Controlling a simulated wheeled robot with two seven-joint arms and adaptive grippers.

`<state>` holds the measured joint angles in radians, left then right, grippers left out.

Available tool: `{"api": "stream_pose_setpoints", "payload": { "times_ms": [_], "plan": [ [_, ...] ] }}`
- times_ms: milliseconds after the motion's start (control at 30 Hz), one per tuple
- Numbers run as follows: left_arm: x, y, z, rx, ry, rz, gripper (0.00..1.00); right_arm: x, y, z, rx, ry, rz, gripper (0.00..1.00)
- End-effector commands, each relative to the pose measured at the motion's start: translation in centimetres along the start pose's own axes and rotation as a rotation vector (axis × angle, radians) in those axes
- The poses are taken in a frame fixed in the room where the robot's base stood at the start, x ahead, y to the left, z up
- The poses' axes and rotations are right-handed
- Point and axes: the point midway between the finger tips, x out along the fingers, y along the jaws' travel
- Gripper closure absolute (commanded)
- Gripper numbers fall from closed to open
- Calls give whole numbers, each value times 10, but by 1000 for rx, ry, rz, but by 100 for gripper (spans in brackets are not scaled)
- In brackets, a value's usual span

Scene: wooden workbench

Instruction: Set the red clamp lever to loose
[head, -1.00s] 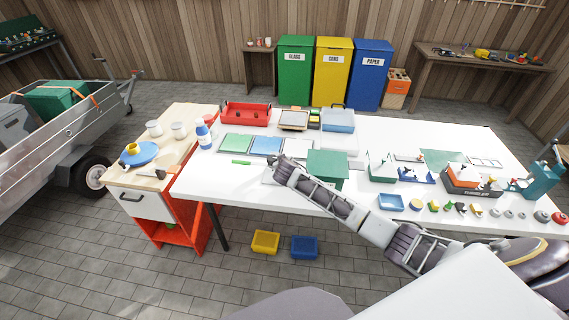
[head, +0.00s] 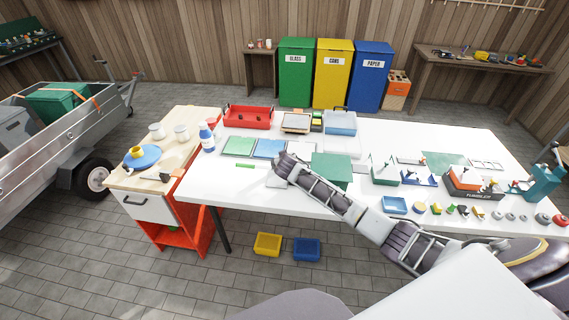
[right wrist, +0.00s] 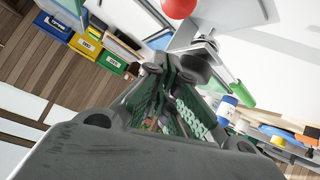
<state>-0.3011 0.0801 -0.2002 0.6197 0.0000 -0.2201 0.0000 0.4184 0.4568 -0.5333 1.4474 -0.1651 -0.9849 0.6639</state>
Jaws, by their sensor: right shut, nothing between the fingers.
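A red ball knob (right wrist: 180,7) shows at the top edge of the right wrist view, cut off by the frame. A metal bracket (right wrist: 203,42) and a dark round part (right wrist: 191,67) sit just below it, above a pale plate (right wrist: 238,14). My right gripper (right wrist: 170,72) is shut and empty, with its fingertips close to the dark part. I cannot tell whether they touch. In the head view my right arm (head: 325,192) reaches left over the white bench and hides the clamp. The lever's setting cannot be read. My left gripper is not in view.
Several small parts line the bench's right front.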

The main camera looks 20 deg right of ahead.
Motion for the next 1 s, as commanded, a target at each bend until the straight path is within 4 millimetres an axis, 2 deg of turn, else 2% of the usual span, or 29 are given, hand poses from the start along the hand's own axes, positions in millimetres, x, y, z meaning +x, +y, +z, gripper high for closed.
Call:
{"api": "stream_pose_setpoints", "payload": {
  "times_ms": [67,467,1000],
  "plan": [
    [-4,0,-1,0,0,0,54,0,4,-6,0,1,1,100],
    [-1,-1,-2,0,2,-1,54,-18,3,-3,0,2,0,100],
    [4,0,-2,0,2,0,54,-64,1,0,-1,2,0,100]
  ]
}}
